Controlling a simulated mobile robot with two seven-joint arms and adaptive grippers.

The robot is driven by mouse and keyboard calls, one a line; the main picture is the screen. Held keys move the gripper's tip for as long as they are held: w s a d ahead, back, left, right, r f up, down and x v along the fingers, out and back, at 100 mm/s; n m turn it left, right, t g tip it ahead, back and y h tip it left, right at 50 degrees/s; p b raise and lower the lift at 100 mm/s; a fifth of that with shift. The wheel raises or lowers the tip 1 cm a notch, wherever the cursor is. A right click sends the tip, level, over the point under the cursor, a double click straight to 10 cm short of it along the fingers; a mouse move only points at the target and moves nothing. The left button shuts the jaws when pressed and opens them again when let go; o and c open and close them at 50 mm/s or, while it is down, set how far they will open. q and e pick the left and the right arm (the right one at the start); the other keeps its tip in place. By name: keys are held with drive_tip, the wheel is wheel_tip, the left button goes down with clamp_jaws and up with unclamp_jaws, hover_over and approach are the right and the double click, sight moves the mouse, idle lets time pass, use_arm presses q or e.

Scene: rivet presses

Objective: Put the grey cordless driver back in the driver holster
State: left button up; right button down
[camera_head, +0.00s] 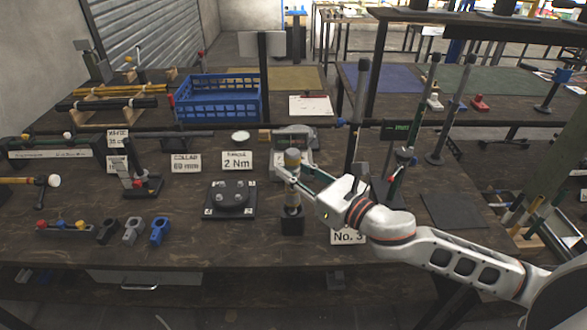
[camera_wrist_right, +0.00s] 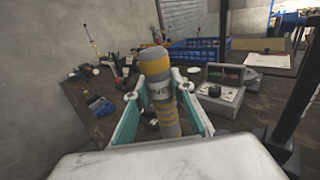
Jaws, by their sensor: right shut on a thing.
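The grey cordless driver (camera_head: 293,198) stands upright, a grey cylinder with yellow bands near its top. My right gripper (camera_head: 291,175) is shut on its upper body, reaching in from the right. In the right wrist view the driver (camera_wrist_right: 160,88) sits between the two teal-lined fingers. A black block, seemingly the driver holster (camera_head: 291,224), stands on the bench directly below the driver. The driver's lower end meets the block's top in the picture; I cannot tell whether it is inside or just above. My left gripper is not in view.
A dark round fixture on a plate (camera_head: 231,200) stands left of the block. A "No. 3" card (camera_head: 348,238) lies to its right, partly behind my arm. A scale-like device (camera_head: 296,140) is behind. Black, grey and blue clamp-like pieces (camera_head: 133,230) stand further left. A blue crate (camera_head: 218,100) is at the back.

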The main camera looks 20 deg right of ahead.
drive_tip(key=shift+f+b, duration=0.9)
drive_tip(key=shift+f, duration=0.45)
drive_tip(key=c, duration=1.6)
unclamp_jaws()
drive_tip(key=shift+c, duration=0.2)
drive_tip(key=shift+f, duration=0.1)
drive_tip(key=v, duration=1.2)
